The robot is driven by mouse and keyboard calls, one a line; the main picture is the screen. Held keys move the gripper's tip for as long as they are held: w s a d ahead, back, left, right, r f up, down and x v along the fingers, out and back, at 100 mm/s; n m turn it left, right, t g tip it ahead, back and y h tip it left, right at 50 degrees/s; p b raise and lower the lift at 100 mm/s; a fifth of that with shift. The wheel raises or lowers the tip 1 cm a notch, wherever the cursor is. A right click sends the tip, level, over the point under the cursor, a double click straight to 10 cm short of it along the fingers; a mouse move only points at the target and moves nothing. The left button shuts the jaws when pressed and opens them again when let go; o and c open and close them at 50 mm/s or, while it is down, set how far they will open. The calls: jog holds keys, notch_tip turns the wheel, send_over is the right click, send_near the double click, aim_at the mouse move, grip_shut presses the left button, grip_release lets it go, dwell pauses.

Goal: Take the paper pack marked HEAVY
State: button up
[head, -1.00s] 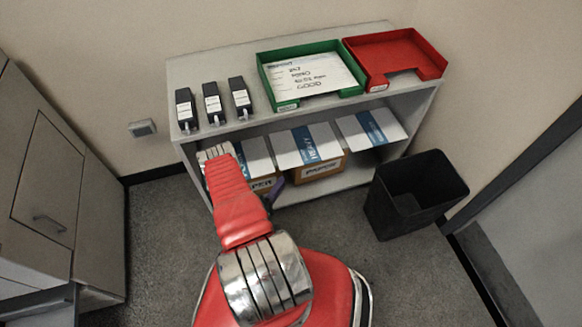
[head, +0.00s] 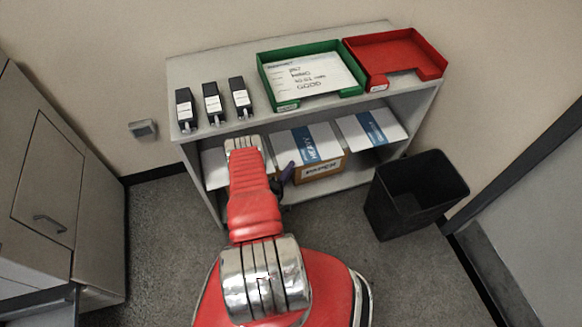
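The pack marked HEAVY (head: 292,147) is white with a blue band and lies in the middle of the lower shelf, above a brown box marked PAPER (head: 318,173). Another white pack with a blue band (head: 368,128) lies to its right. A third pack (head: 214,168) at the left is mostly hidden behind my red arm.
The shelf unit's top (head: 205,70) overhangs the packs. It bears several black cartridges, a green tray (head: 318,97) with a paper, and a red tray (head: 405,75). A black bin (head: 415,205) stands at the right. Drawers (head: 45,190) stand at the left.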

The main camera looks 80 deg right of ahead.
jog(key=shift+d, duration=0.3)
grip_shut()
dwell(0.9)
jog(key=shift+r, duration=0.1)
jog(key=shift+r, duration=1.2)
